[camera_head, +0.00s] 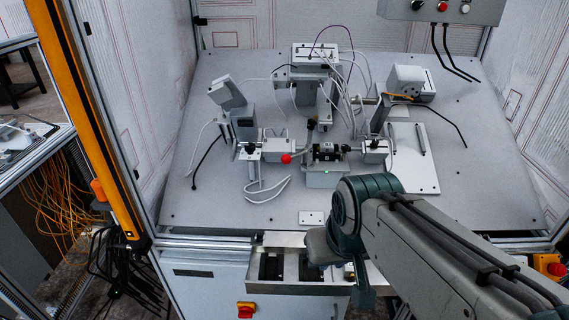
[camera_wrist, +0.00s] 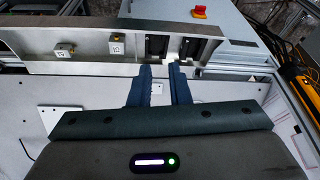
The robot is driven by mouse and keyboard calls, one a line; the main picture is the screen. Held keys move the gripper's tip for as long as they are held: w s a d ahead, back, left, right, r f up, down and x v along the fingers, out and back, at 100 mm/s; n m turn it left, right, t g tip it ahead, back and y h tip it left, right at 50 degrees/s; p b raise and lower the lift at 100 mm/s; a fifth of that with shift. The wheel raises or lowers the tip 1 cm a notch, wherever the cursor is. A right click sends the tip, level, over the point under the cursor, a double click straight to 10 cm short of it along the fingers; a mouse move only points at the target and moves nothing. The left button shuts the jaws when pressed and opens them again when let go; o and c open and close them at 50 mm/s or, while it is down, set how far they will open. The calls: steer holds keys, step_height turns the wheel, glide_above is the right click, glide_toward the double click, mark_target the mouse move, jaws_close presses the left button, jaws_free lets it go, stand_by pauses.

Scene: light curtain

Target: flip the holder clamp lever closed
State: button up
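The holder fixture (camera_head: 327,154) stands mid-table in the head view, a dark block on a light base with a small green light. A lever with a red ball knob (camera_head: 286,158) is at its left.
The metal tray (camera_head: 285,239) at the table's front edge has dark recesses and small metal blocks (camera_wrist: 117,46). Cables, upright stands and a white plate (camera_head: 414,170) surround the fixture. An orange-yellow post (camera_head: 85,110) stands at left. The front left of the table is clear.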

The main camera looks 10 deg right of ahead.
steer(key=a+f+m+y, duration=0.1)
steer(key=w+a+f+m+g+y+b, duration=0.1)
steer(key=a+f+m+y, duration=0.1)
steer(key=a+f+m+g+y+b, duration=0.1)
steer(key=a+f+m, duration=0.1)
steer(key=shift+w+f, duration=0.2)
steer(key=shift+w, duration=0.15)
jaws_close()
steer(key=w+f+m+t+y+b, duration=0.2)
steer(key=w+m+t+y+b, duration=0.35)
steer(key=w+m+y, duration=0.65)
steer(key=w+d+f+m+t+h+b, duration=0.1)
steer(key=w+d+f+m+t+h, duration=0.1)
steer(key=w+d+m+t+h, duration=0.4)
steer(key=w+d+m+t, duration=0.2)
steer(key=w+d+m, duration=0.2)
steer(key=d+m, duration=0.1)
steer(key=shift+w+f, duration=0.3)
steer(key=shift+w, duration=0.1)
steer(key=shift+t, duration=0.25)
